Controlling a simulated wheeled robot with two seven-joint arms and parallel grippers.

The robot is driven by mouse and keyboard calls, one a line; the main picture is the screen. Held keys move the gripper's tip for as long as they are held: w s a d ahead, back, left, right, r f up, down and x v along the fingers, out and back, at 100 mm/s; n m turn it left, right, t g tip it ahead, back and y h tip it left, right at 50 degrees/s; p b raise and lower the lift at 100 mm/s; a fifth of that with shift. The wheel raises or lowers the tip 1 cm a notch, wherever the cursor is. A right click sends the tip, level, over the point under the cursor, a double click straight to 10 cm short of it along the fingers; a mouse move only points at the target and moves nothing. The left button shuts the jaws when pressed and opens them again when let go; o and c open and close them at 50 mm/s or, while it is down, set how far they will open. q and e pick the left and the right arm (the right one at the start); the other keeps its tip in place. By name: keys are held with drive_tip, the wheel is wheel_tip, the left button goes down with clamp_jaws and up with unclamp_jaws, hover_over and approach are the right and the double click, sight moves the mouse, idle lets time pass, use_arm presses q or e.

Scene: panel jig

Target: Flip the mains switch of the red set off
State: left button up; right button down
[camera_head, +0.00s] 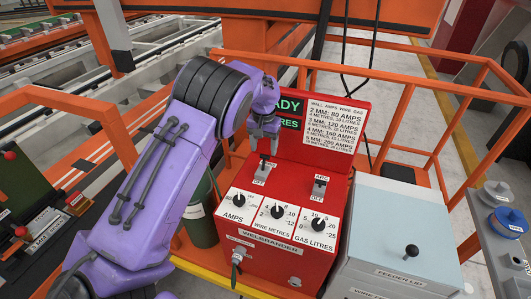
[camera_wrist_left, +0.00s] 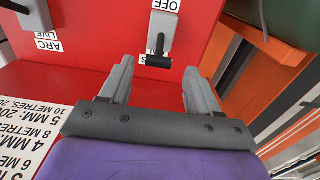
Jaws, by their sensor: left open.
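The red set (camera_head: 269,217) is a red welding box with dials and an upright back panel. Its mains switch (camera_head: 260,179) is on the left of its top. In the left wrist view the switch plate (camera_wrist_left: 164,22) carries an OFF label at its far end. Its black lever (camera_wrist_left: 153,60) leans away from that label, toward the back panel. My left gripper (camera_head: 264,147) is just above and behind the switch, open. In the left wrist view its two fingers (camera_wrist_left: 159,69) stand either side of the lever, with no clear contact. My right gripper is not in view.
An ARC switch (camera_head: 320,188) stands right of the mains switch. Three black dials, including the amps knob (camera_head: 239,200), line the sloping front. A grey feeder box (camera_head: 400,235) with a knob is at the right. Orange rails (camera_head: 400,115) run behind.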

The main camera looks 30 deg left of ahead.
sight(265, 156)
use_arm(q)
wheel_tip(265, 156, down, 3)
drive_tip(key=shift+s+f+p, duration=0.1)
drive_tip(key=shift+p, duration=0.35)
drive_tip(key=f, duration=0.1)
drive_tip(key=w+f, duration=0.1)
drive_tip(key=shift+w+f, duration=0.2)
drive_tip(key=shift+f, duration=0.15)
drive_tip(key=shift+s+r, duration=0.25)
drive_tip(key=shift+s, duration=0.15)
drive_tip(key=shift+c, duration=0.3)
drive_tip(key=shift+s+r, duration=0.1)
drive_tip(key=c, duration=0.9)
